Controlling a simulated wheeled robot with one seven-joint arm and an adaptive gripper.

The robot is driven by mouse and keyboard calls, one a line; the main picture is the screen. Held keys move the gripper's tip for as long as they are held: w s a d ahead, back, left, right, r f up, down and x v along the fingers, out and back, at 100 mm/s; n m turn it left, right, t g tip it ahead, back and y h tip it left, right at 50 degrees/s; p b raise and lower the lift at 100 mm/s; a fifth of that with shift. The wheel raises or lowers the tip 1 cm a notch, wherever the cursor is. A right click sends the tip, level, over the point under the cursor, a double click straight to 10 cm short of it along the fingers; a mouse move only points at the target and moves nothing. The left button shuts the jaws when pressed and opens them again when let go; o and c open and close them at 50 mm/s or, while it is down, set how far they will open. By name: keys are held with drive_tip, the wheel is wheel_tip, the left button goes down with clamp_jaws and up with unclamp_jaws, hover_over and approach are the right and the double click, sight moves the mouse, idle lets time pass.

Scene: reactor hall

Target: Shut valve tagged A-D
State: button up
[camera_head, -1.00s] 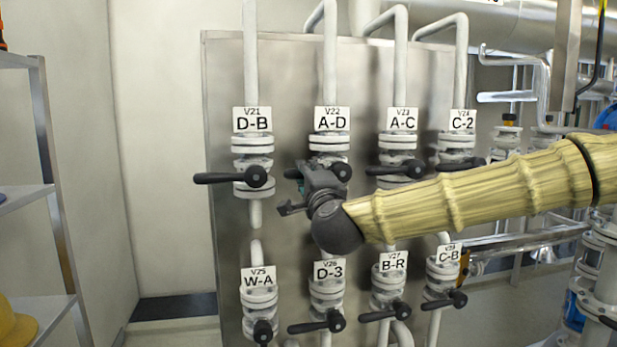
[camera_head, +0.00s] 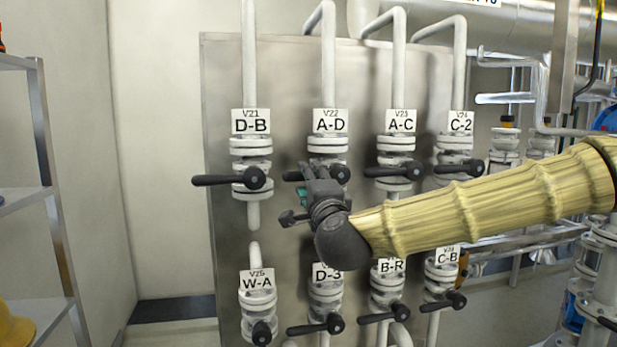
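The valve tagged A-D (camera_head: 328,143) is in the upper row, second from the left, under its white tag (camera_head: 330,121). Its black lever (camera_head: 341,174) lies horizontal, with the hub at the right and the grip end pointing left. My gripper (camera_head: 306,178) is in front of this lever, at its middle part, and hides some of it. One dark finger reaches up near the lever and another part sticks out to the left below it. I cannot tell whether the fingers touch or enclose the lever.
Neighbouring valves D-B (camera_head: 250,147), A-C (camera_head: 396,144) and C-2 (camera_head: 455,142) have levers pointing left. A lower row holds W-A (camera_head: 258,300), D-3 (camera_head: 326,290), B-R (camera_head: 388,285) and C-B (camera_head: 441,275). A shelf rack (camera_head: 48,150) stands at the left.

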drive_tip(key=v, duration=0.8)
drive_tip(key=shift+s+d, duration=0.2)
drive_tip(key=shift+s, duration=0.1)
